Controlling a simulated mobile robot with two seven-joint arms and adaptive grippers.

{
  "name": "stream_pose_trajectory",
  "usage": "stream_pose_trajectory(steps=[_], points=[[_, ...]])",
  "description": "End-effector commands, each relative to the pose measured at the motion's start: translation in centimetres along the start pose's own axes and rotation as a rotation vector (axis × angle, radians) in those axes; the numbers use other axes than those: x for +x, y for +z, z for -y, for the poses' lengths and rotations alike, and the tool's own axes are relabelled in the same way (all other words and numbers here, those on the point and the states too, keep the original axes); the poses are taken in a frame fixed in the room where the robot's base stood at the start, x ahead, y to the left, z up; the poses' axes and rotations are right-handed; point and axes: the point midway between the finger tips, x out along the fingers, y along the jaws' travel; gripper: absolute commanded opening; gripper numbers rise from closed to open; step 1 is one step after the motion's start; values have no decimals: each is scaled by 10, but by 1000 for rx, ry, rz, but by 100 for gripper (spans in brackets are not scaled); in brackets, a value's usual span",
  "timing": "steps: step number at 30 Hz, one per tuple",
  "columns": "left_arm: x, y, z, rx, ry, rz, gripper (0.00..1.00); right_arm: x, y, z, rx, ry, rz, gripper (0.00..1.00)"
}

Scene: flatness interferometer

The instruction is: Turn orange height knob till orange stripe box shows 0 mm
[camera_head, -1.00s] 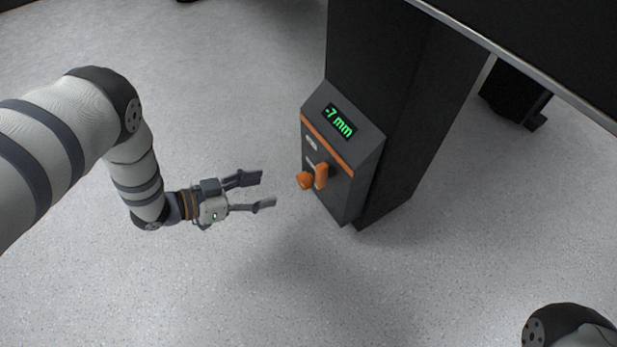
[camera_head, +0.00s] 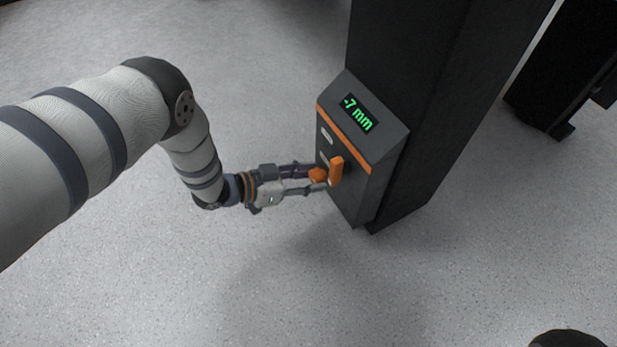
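The dark control box (camera_head: 345,205) with an orange stripe (camera_head: 344,137) is fixed to a black column. Its display (camera_head: 358,114) reads "-7 mm" in green. On the face below the stripe is the orange knob (camera_head: 336,171), with a smaller orange part (camera_head: 317,175) to its left. My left gripper (camera_head: 320,178) reaches in from the left with its fingers apart, one above and one below the smaller orange part. I cannot tell whether the fingers touch it. My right gripper is out of view; only a dark piece of my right arm shows at the bottom right.
The black column (camera_head: 425,130) rises behind the box. A dark foot or support (camera_head: 565,80) stands at the upper right. The speckled grey floor (camera_head: 250,290) is clear left of and below the box.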

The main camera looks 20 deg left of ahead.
Motion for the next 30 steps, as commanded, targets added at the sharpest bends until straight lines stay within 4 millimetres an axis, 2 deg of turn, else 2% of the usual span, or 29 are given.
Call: stream_pose_trajectory(steps=[8,14,30], points=[[0,0,-1,14,-5,1,8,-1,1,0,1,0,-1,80],[-1,-1,-2,89,-36,5,8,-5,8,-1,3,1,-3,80],[0,0,-5,535,-221,25,8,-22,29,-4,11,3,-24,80]])
